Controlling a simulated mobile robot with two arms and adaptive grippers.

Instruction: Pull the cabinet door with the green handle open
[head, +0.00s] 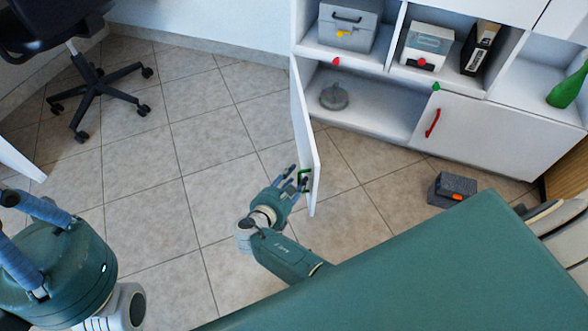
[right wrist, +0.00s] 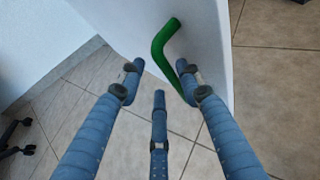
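The white cabinet door (head: 303,130) stands swung out from the low cabinet, showing nearly edge-on in the head view. Its green handle (head: 304,174) is near the free end; in the right wrist view it is a bent green bar (right wrist: 163,42). My right gripper (head: 294,177) is at the handle with its fingers spread. In the right wrist view my right gripper (right wrist: 160,82) has one fingertip close to the handle's lower end; I cannot tell if they touch. My left gripper (head: 18,225) is at the lower left edge, its fingertips partly cut off.
The open compartment holds a glass-like dome (head: 334,97). A closed door with a red handle (head: 433,123) is to the right. A dark grey box (head: 452,188) lies on the floor. An office chair (head: 88,85) stands at upper left. The tiled floor left of the door is clear.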

